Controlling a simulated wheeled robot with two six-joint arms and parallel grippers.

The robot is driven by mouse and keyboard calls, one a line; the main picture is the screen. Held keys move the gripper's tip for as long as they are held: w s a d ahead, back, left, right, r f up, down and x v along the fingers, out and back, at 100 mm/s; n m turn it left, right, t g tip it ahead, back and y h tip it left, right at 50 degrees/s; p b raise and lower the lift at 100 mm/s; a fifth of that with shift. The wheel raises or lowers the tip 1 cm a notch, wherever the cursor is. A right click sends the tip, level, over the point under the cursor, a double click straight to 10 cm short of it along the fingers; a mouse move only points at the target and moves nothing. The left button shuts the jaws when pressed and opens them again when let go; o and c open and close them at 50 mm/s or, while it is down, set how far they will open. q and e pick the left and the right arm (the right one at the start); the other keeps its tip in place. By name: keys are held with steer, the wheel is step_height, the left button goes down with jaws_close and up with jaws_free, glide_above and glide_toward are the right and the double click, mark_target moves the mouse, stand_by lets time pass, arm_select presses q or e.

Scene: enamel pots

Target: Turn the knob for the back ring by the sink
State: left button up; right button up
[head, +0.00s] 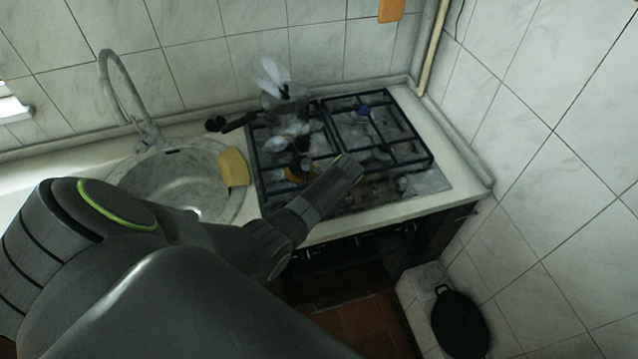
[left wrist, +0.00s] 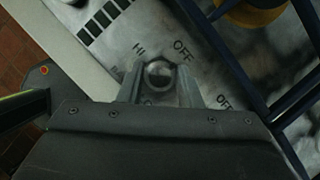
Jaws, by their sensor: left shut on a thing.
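The hob (head: 430,178) is set in the counter to the right of the sink (head: 150,180). A pot (head: 285,105) with pale steam-like wisps sits on its back ring nearest the sink, its dark handle pointing left. My left gripper (left wrist: 160,88) is over the hob's front panel. Its two fingers are shut on a round knob (left wrist: 158,72), with one finger on each side. "HI" and "OFF" are printed beside this knob. Which ring it serves cannot be told. In the head view my arm hides the knob and the fingertips. My right gripper is not in view.
Dark pan-support bars (left wrist: 298,98) lie close to the right of the gripper. A yellow sponge (head: 233,167) lies at the sink's right edge. A tiled wall (head: 560,190) closes the right side. A black pan (head: 459,322) is low at the right.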

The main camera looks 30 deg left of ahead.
arm_select(q)
steer(key=o, duration=1)
steer(key=shift+d, duration=0.1)
steer(key=shift+v, duration=8.7)
